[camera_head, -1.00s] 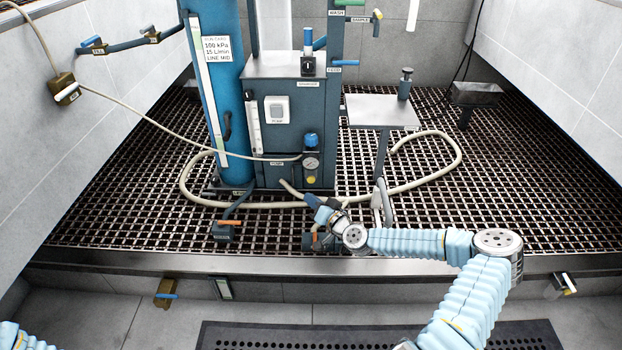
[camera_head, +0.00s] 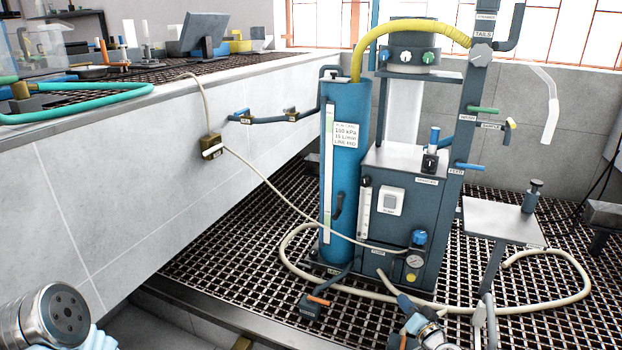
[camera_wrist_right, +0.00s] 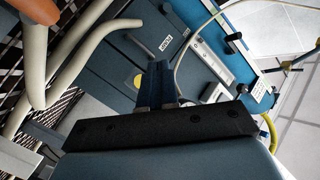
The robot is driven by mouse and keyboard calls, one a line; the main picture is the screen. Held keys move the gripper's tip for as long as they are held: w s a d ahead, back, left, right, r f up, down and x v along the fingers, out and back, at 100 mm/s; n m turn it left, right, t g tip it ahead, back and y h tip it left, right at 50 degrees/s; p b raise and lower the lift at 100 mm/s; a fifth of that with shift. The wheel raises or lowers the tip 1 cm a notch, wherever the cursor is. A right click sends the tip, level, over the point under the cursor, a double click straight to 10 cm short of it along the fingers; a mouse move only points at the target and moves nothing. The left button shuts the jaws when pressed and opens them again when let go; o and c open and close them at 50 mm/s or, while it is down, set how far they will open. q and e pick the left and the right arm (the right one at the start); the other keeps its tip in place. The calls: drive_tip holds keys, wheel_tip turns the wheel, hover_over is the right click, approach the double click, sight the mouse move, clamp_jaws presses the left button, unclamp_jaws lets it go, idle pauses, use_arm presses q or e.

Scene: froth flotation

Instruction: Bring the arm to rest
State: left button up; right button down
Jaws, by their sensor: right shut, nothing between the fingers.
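My right gripper (camera_head: 406,303) is low in the head view, in front of the dark blue pump cabinet (camera_head: 402,218). Its wrist runs off the bottom edge of the picture. In the right wrist view its fingers (camera_wrist_right: 157,82) are together with nothing between them, and the cabinet front (camera_wrist_right: 115,60) lies beyond. I cannot tell how far the fingertips are from the hose behind them. A grey joint and pale blue sleeve of my left arm (camera_head: 52,318) show at the bottom left. My left gripper is out of view.
A blue column (camera_head: 345,190) stands left of the cabinet. A cream hose (camera_head: 572,262) loops over the dark floor grating (camera_head: 235,240). A small grey table (camera_head: 500,220) stands at the right. An orange-handled valve (camera_head: 315,302) sits on the grating. A tiled wall (camera_head: 110,190) fills the left.

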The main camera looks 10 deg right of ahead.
drive_tip(key=s+a+f+n+g+y+p, duration=0.2)
drive_tip(key=s+a+g+y, duration=0.15)
drive_tip(key=a, duration=0.75)
drive_tip(key=s+a+f+n+g+y+p, duration=0.1)
drive_tip(key=s+a+f+g+y+p, duration=0.2)
drive_tip(key=a, duration=0.8)
drive_tip(key=s+a+g+h+p, duration=0.1)
drive_tip(key=s+g, duration=0.3)
drive_tip(key=s, duration=0.7)
drive_tip(key=s+a+n+g+h+p, duration=0.1)
drive_tip(key=s+g+h+p, duration=0.2)
drive_tip(key=s, duration=0.7)
drive_tip(key=shift+s+a+r+g+p, duration=0.35)
drive_tip(key=shift+g+p, duration=0.2)
drive_tip(key=shift+g, duration=0.6)
